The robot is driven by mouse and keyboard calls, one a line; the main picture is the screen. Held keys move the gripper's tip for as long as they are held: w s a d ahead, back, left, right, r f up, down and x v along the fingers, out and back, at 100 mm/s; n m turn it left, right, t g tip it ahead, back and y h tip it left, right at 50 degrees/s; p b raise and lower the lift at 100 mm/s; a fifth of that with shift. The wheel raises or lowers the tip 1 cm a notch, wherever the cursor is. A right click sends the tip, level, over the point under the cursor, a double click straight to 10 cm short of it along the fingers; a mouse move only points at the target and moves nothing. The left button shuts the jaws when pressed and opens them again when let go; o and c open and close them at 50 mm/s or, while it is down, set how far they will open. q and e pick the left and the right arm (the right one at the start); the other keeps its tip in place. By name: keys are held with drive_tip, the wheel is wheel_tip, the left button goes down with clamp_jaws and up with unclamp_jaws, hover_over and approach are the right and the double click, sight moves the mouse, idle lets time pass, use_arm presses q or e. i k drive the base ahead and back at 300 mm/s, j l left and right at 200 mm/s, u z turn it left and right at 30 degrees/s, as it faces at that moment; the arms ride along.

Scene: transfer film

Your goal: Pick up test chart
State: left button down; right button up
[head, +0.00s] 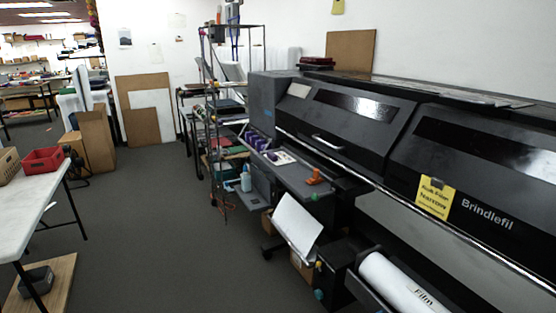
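I cannot make out a sheet that is clearly the test chart. A small white sheet or card (281,158) with dark marks lies on the grey side shelf of the large black printer (345,125), next to several purple items. It is too small to read. A larger blank white sheet (297,225) hangs slanted below that shelf. A yellow card with black print (435,197) is on the printer's front. Neither of my grippers shows in the head view.
A white roll marked "Film" (393,284) lies low at the front right. An orange tool (314,176) sits on the shelf. A wire rack (212,110) stands behind. A white table (28,208) with a red bin (44,160) is at left. Grey floor (165,220) between is clear.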

sight(280, 155)
drive_tip(key=i+j+z, duration=0.1)
drive_tip(key=i, duration=0.25)
drive_tip(key=i+j+z, duration=0.1)
drive_tip(key=i+j, duration=0.15)
drive_tip(key=i, duration=0.15)
drive_tip(key=i+j+z, duration=0.15)
drive_tip(key=i, duration=0.2)
